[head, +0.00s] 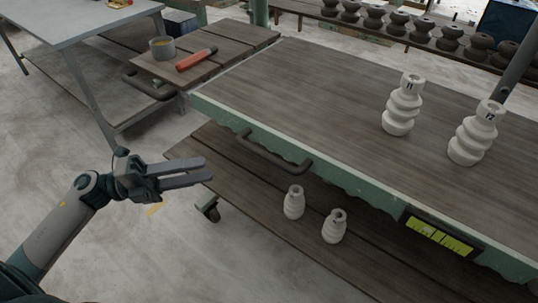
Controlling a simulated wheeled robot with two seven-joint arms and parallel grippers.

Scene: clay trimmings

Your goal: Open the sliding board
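A wooden board (300,85) forms the top of a green-edged bench, with a dark bar handle (272,156) on its front edge. A second, smaller plank surface (222,46) stands at upper left, with a dark handle (148,88) on its near left side. I cannot tell from this view which one slides. My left gripper (208,169) is left of the bench handle, apart from it. Its two fingers point right with a gap between them, and nothing is held. My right gripper is not in view.
Two stacked white clay pieces (402,105) (468,138) stand on the bench top. Two smaller white pieces (294,203) (334,227) stand on the lower shelf (250,190). A cup (162,48) and a red-handled tool (196,60) lie on the smaller surface. A grey table (75,18) stands left.

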